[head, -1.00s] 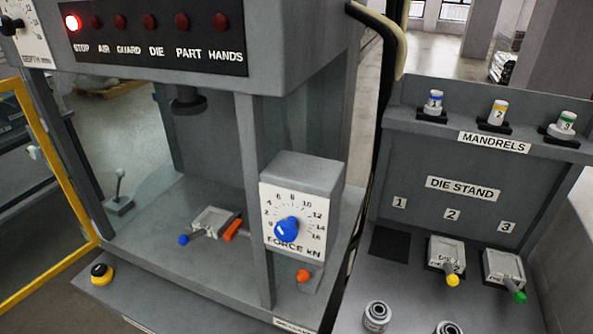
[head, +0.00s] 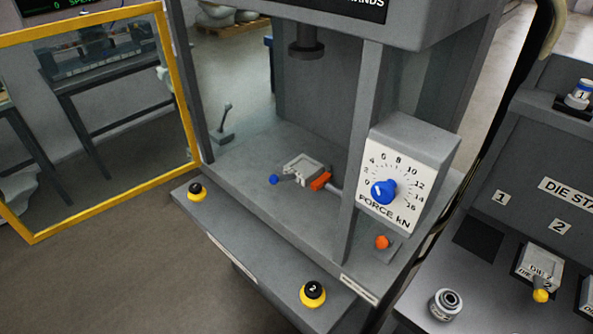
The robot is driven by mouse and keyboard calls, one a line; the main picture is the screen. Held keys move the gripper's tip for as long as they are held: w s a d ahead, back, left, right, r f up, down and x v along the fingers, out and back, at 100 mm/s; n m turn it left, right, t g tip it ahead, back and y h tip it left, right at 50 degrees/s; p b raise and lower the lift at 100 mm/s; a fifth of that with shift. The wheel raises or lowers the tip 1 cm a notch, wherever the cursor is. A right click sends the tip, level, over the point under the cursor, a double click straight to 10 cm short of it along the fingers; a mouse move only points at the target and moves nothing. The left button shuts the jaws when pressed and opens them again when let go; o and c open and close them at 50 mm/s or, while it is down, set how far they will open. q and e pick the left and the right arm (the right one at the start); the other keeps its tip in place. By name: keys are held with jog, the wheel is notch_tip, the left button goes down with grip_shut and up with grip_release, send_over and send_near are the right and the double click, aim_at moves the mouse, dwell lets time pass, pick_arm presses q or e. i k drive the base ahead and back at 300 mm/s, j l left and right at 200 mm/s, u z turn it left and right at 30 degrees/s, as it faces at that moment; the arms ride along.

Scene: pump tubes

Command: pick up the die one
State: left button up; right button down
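A grey metal die with a blue knob (head: 300,171) sits on the bed of the press (head: 255,160), below the press ram (head: 305,45). Its blue-tipped handle (head: 274,179) points left, and an orange block (head: 321,181) is at its right side. I cannot read a number on it. On the die stand, spot 1 (head: 478,238) is an empty dark square. A die marked 2 with a yellow knob (head: 541,265) sits at spot 2. Neither of my grippers is in view.
A yellow-framed guard door (head: 190,100) stands open at the left. The force dial box (head: 400,180) and a post (head: 362,150) stand at the press's front right. Yellow-black buttons (head: 313,292) are on the front ledge. A round metal part (head: 445,303) stands on the right bench.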

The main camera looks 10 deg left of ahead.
aim_at(303, 169)
jog(key=k+j+z, duration=0.15)
jog(key=j+z, duration=0.15)
jog(key=z, duration=0.15)
jog(key=k+j+z, duration=0.15)
jog(key=j+z, duration=0.15)
jog(key=z, duration=0.15)
